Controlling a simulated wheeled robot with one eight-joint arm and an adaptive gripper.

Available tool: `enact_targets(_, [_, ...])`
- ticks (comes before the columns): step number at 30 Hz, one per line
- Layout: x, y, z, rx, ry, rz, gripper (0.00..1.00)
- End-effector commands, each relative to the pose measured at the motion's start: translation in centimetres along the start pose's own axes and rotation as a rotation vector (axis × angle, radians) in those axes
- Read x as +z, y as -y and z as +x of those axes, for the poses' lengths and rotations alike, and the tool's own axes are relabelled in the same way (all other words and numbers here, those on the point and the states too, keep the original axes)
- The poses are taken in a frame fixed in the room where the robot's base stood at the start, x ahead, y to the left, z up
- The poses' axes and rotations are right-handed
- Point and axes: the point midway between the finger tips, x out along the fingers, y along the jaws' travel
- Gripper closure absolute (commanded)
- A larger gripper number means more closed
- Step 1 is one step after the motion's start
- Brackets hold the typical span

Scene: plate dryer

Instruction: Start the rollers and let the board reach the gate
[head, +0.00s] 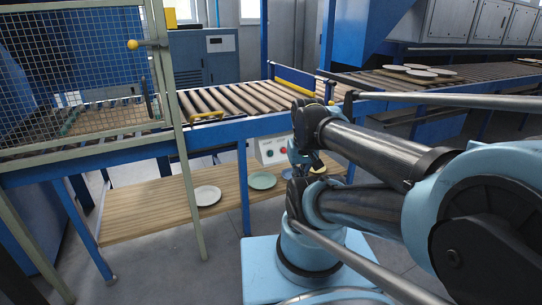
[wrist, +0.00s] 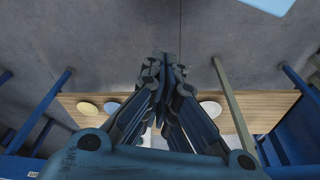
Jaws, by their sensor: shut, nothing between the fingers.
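A roller conveyor (head: 232,101) with a blue frame runs across the head view. In the wrist view my gripper (wrist: 164,62) is shut and empty. A yellow-and-blue barrier (head: 295,79) stands across the rollers at their right end. I cannot pick out a separate board on the rollers.
A wooden shelf (head: 145,209) below holds a white plate (head: 207,195) and a green plate (head: 262,180). A mesh guard (head: 70,65) stands at the left. White plates (head: 420,74) lie on the far right conveyor. Blue legs stand around the shelf.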

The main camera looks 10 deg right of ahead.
Motion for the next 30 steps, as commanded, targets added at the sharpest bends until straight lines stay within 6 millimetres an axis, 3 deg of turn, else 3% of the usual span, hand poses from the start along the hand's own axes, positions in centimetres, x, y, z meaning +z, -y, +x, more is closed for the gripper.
enact_targets(5, [-1.9,0.1,-0.5,-0.001,-0.002,0.019,1.0])
enact_targets(16, [-9.4,0.0,-1.1,-0.004,-0.016,0.101,1.0])
enact_targets(30, [-19.5,-0.5,1.6,-0.008,-0.031,0.213,1.0])
